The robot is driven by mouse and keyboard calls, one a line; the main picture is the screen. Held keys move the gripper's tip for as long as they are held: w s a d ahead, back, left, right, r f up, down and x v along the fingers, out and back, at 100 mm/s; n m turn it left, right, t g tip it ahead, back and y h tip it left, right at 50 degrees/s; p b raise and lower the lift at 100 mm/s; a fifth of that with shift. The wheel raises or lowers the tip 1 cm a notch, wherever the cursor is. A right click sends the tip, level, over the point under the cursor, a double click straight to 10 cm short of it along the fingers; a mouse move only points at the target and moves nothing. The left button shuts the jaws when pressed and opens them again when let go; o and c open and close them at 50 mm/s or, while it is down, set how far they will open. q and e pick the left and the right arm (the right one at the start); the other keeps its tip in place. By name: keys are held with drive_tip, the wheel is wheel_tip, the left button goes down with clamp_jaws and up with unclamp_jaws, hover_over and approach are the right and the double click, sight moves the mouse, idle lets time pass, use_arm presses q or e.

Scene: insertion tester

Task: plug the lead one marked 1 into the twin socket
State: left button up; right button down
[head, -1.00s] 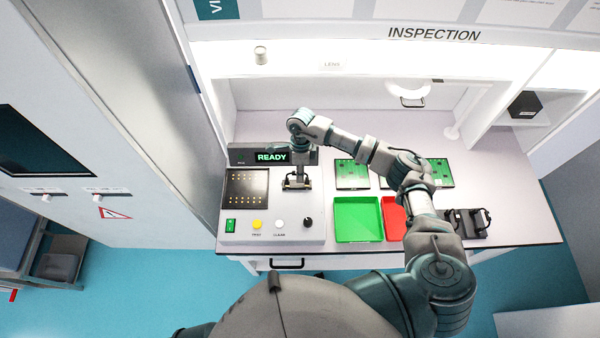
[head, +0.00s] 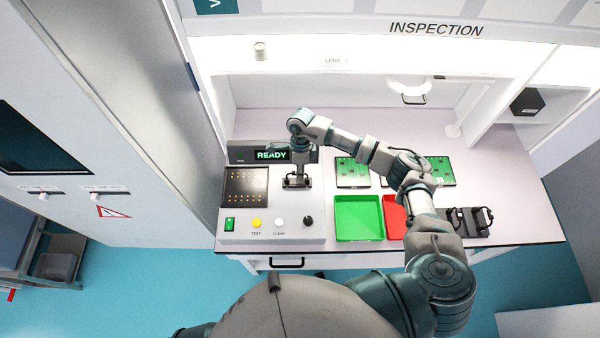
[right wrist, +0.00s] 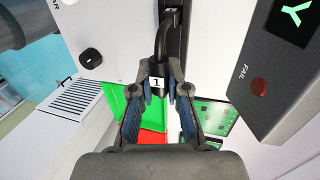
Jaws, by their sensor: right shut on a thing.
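My right gripper (head: 297,183) is over the right part of the tester, low at its top face. In the right wrist view the gripper (right wrist: 160,72) is shut on lead one (right wrist: 157,84), a black lead with a white tag marked 1. Its black body bends up from between the fingertips to a dark strip on the tester (right wrist: 174,38), which looks like the twin socket. I cannot tell whether the plug is seated in it, as the fingers and lead hide the contact. My left gripper is not in view.
The tester (head: 232,207) has a lit READY display (head: 271,155), a dark indicator panel (head: 246,188) and knobs along its front. A green tray (head: 359,236) and a red tray (head: 394,218) lie to its right. A black holder (head: 479,234) stands further right.

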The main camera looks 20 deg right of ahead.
drive_tip(key=c, duration=0.6)
unclamp_jaws()
drive_tip(key=shift+r+p, duration=1.85)
drive_tip(key=shift+r, duration=1.65)
drive_tip(key=shift+s+f, duration=0.1)
